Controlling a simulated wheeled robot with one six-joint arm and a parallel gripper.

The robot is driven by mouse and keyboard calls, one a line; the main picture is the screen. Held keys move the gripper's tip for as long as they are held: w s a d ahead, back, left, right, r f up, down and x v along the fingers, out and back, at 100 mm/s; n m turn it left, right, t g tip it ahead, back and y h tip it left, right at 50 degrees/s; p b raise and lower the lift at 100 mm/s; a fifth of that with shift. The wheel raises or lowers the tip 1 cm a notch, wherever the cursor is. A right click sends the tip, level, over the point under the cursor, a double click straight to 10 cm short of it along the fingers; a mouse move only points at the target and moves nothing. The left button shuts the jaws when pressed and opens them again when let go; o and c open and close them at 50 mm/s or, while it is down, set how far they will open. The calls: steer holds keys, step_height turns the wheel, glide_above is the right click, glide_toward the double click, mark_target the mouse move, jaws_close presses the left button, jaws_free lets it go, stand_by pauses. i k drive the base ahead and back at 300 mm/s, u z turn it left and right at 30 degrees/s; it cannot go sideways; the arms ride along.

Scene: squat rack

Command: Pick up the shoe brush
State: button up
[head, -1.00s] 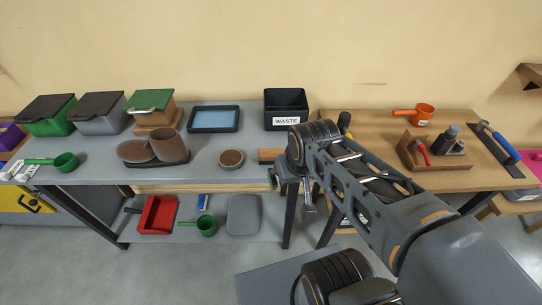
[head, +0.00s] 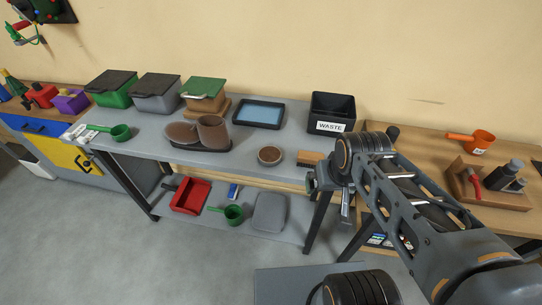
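A tan wooden block-like thing (head: 309,158), which may be the shoe brush, lies near the right front edge of the grey table (head: 247,143). My arm hides its right part, so I cannot be sure what it is. My gripper (head: 328,197) hangs at the end of my arm, just past that table edge and close to the tan thing. Its fingers are small and partly hidden, so I cannot tell if it is open or shut, or if it touches anything.
A dark tray with brown boots (head: 211,131), a round brown tin (head: 270,155), a blue-screened tray (head: 259,113) and a black WASTE bin (head: 332,111) stand on the grey table. Lidded boxes (head: 156,92) line its back. A wooden table (head: 418,147) adjoins right.

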mark_target(306, 157)
steer(key=z, duration=0.1)
steer(key=k, duration=0.35)
steer(key=u, duration=1.35)
steer(key=i, duration=0.6)
steer(key=z, duration=0.4)
